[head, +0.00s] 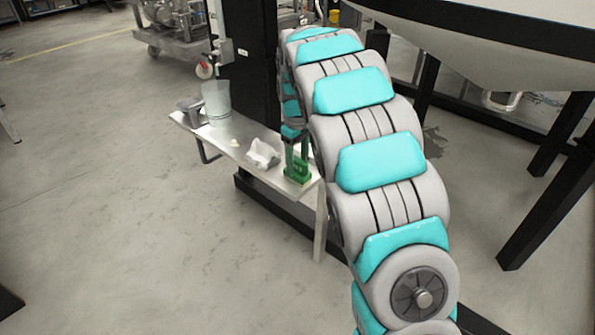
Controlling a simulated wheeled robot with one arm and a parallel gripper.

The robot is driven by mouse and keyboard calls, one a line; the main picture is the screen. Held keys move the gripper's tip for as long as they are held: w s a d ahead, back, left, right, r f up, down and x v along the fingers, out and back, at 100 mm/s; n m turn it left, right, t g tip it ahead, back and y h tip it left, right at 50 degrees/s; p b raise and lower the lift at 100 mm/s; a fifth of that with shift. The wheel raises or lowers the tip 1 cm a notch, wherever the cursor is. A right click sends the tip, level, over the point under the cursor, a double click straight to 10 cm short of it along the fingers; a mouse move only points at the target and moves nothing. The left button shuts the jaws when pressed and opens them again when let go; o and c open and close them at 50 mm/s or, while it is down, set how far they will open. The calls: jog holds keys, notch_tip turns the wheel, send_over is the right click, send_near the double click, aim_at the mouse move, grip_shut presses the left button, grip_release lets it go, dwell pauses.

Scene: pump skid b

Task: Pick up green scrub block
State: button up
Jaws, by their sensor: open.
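The green scrub block (298,174) sits at the right end of a narrow metal bench, near its front corner. My gripper (296,151) points down at the block from directly above, with its jaws open. The fingertips look to be at or around the upper part of the block. I cannot tell whether they touch it. My arm hides part of the block's right side and the space behind it.
The metal bench (232,148) also holds a crumpled white cloth (263,154), a translucent bucket (216,103) and a grey item (190,110) at its left end. A black column (250,65) stands behind. Open floor lies front left.

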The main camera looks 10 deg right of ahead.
jog(key=shift+c, duration=0.2)
grip_shut()
dwell(0.4)
